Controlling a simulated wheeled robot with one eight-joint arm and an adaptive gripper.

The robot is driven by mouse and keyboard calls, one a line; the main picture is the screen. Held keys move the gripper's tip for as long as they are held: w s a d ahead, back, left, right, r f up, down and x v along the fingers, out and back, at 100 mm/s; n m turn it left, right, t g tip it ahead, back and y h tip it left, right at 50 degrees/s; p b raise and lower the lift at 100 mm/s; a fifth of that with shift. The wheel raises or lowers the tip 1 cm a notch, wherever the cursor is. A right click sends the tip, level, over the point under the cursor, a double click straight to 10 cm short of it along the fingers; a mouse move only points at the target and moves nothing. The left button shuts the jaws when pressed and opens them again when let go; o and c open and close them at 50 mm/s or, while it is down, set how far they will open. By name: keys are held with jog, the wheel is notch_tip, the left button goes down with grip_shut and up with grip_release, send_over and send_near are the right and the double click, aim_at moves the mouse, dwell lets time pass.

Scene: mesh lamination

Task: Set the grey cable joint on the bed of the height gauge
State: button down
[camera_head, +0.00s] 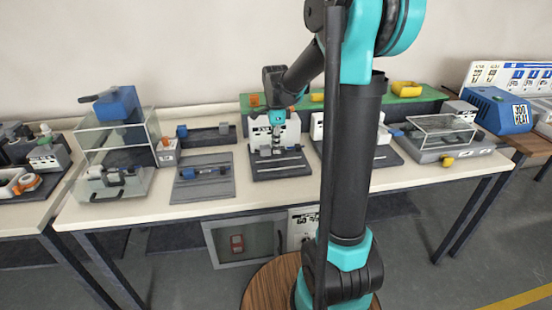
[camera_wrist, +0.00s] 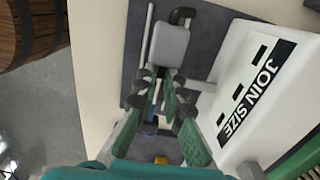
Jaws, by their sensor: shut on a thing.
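My gripper (camera_head: 277,127) is over the front of the white gauge (camera_head: 291,132) at the middle of the bench. In the wrist view, its green-padded fingers (camera_wrist: 165,85) are shut on the near part of the grey cable joint (camera_wrist: 172,44), a rounded grey block with a black elbow at its far end. The near end of the joint is hidden between the fingers. The dark bed (camera_head: 285,174) of the gauge lies below and carries a pale strip. The gauge's white body, marked JOIN SIZE, stands right of the joint (camera_wrist: 225,75). I cannot tell whether joint and bed touch.
Left of the gauge, a dark mat (camera_head: 214,191) carries a grey and blue device. A clear box (camera_head: 121,188) stands further left. Another white station (camera_head: 320,128) stands close on the right, with a clear-covered case (camera_head: 440,125) beyond it. A green shelf (camera_head: 418,103) runs behind.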

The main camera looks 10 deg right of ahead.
aim_at(275, 165)
jog(key=shift+f, duration=2.75)
jog(key=shift+f, duration=0.15)
jog(key=c, duration=1.9)
grip_release()
notch_tip(275, 165, up, 12)
jog(key=shift+r, duration=0.1)
jog(key=s+d+f+n+t, duration=0.2)
jog(key=s+f+n, duration=0.5)
jog(key=s+n, duration=0.2)
jog(key=s+d+f+n+t, duration=0.2)
jog(key=s+f+n, duration=0.5)
jog(key=s, duration=0.6)
jog(key=shift+f+n, duration=0.35)
jog(key=shift+n, duration=0.65)
